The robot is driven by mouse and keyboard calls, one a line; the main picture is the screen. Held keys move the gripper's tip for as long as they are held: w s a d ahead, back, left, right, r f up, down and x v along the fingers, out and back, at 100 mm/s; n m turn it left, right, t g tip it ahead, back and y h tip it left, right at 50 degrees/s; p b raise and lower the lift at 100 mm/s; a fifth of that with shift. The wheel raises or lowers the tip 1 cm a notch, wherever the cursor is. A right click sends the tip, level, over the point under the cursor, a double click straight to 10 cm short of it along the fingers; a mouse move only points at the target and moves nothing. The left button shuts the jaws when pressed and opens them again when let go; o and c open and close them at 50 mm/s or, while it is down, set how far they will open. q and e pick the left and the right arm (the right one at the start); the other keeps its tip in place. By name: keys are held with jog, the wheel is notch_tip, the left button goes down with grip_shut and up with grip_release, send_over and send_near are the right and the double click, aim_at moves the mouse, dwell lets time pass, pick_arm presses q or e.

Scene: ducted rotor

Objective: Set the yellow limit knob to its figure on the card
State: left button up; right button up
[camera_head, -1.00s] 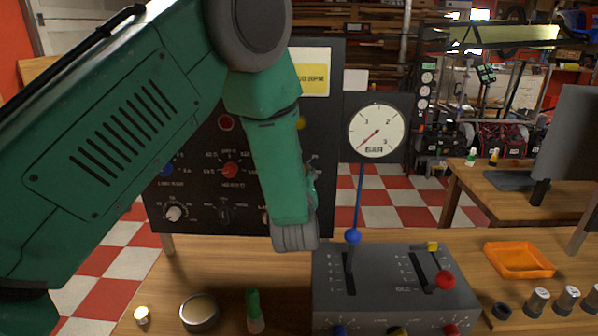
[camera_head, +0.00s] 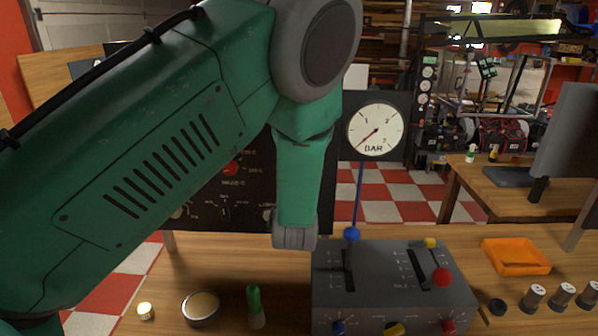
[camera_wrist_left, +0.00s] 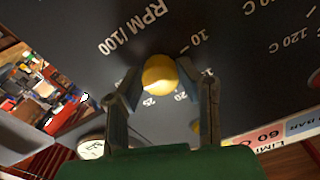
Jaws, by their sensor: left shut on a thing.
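The yellow limit knob (camera_wrist_left: 160,74) shows in the left wrist view on the dark panel, next to the lettering RPM/100 and printed figures 10, 20 and 25. My left gripper (camera_wrist_left: 158,84) is shut on it, with one finger on each side. In the head view, my arm hides the knob and the fingertips. A white and red strip (camera_wrist_left: 272,142) with part of the word LIMIT and the figure 60 shows at the lower right of the wrist view. I cannot tell whether it is the card. My right gripper is not in view.
A pressure gauge (camera_head: 375,130) stands right of my arm. A grey lever box (camera_head: 385,285) with a blue-balled lever (camera_head: 352,234) stands below it. An orange tray (camera_head: 515,257), several small cylinders, a round tin (camera_head: 201,307) and a green-handled tool (camera_head: 254,305) lie on the bench.

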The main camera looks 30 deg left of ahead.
pick_arm(q)
jog(key=shift+d+f, duration=0.1)
jog(key=shift+f, duration=0.25)
jog(key=o, duration=1.1)
jog(key=shift+w, duration=0.1)
jog(key=shift+r, duration=0.15)
jog(key=v, duration=0.7)
jog(key=shift+d, duration=0.15)
